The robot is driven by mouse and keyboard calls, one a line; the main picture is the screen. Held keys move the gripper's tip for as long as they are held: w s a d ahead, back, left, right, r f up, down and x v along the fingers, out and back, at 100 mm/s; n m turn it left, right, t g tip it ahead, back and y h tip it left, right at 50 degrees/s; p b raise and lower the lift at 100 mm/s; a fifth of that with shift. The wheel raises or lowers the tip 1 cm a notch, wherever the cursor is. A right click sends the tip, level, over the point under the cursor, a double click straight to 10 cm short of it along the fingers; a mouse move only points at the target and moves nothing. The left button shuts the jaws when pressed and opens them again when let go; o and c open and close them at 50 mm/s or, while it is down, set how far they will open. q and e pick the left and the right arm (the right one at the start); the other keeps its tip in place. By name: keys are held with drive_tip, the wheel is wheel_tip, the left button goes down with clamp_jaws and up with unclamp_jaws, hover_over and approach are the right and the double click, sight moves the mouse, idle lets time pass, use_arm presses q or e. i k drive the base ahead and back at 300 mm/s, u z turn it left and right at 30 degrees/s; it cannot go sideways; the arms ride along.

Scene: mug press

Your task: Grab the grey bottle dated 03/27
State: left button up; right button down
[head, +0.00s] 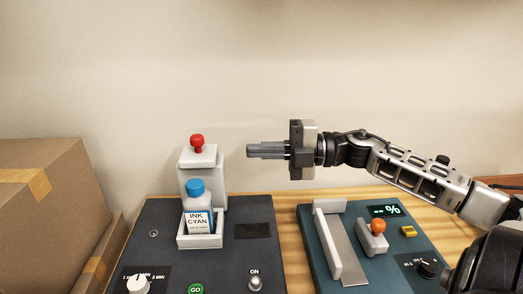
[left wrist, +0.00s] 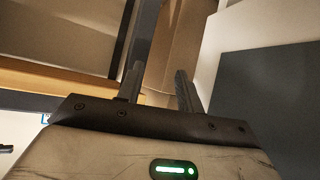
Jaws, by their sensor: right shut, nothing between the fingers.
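One bottle (head: 197,205) shows in the head view, with a blue cap and a white label reading "INK CYAN". It stands upright in a white tray (head: 200,241) on the dark left machine. I can read no 03/27 date, and I see no plainly grey bottle. My right gripper (head: 250,151) is shut and empty, pointing left in the air, above and to the right of the bottle. My left gripper (left wrist: 157,80) shows only in the left wrist view, its two fingers apart with nothing seen between them.
A white press with a red knob (head: 197,140) stands behind the bottle. The left machine (head: 160,220) has a dial and buttons. A teal machine (head: 330,280) with a white bar and orange knob stands right. Cardboard boxes (head: 45,205) fill the left side.

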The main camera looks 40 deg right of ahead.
sight(197, 204)
drive_tip(key=k, duration=1)
